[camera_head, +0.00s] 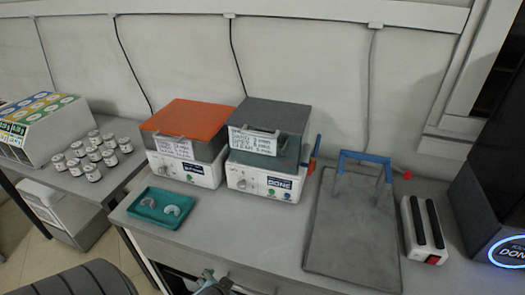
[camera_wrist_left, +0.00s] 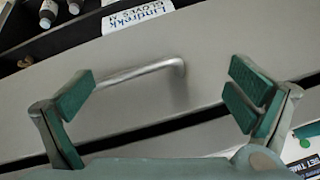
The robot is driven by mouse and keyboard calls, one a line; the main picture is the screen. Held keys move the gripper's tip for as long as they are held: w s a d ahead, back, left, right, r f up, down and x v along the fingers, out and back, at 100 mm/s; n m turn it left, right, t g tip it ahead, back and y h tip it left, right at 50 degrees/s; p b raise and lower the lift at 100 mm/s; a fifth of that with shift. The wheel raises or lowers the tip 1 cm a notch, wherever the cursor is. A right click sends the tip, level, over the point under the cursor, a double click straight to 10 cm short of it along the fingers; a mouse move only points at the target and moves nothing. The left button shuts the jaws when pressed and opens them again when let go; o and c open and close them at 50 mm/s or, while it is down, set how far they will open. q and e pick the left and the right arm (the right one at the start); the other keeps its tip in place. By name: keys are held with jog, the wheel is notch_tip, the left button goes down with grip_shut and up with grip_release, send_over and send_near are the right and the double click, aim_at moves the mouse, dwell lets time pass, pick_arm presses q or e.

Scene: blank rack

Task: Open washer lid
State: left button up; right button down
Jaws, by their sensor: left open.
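Two box-shaped machines stand side by side on the bench in the head view. One has an orange lid (camera_head: 188,119), the other a dark grey lid (camera_head: 270,115); both lids look shut and have a front handle with a written label. I cannot tell which one is the washer. In the left wrist view my left gripper (camera_wrist_left: 163,82) is open and empty, its green-padded fingers on either side of a metal bar handle (camera_wrist_left: 140,73) on a grey panel. In the head view a part of this gripper shows at the bottom edge, in front of the bench. My right gripper is not in view.
A teal tray (camera_head: 143,216) with two curved pieces lies left of the machines. Several small jars (camera_head: 108,158) and a box (camera_head: 45,127) stand further left. A grey board with a blue frame (camera_head: 364,157) and a white device (camera_head: 423,230) are at right.

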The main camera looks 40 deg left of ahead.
pick_arm(q)
jog(key=w+a+r+n+t+y, duration=0.1)
jog(key=w+a+r+t, duration=0.2)
jog(key=r, duration=0.6)
jog(key=w+a+r+n+t+y, duration=0.1)
jog(key=w+a+r+t+y, duration=0.1)
jog(key=w+r, duration=0.6)
jog(key=n+t, duration=0.1)
jog(key=t, duration=0.5)
send_near(258, 135)
jog(key=shift+t, duration=0.3)
jog(key=x, duration=0.3)
jog(key=p+x, duration=0.1)
jog(key=x, duration=0.6)
jog(key=shift+w+a+f, duration=0.2)
jog(key=shift+f, duration=0.2)
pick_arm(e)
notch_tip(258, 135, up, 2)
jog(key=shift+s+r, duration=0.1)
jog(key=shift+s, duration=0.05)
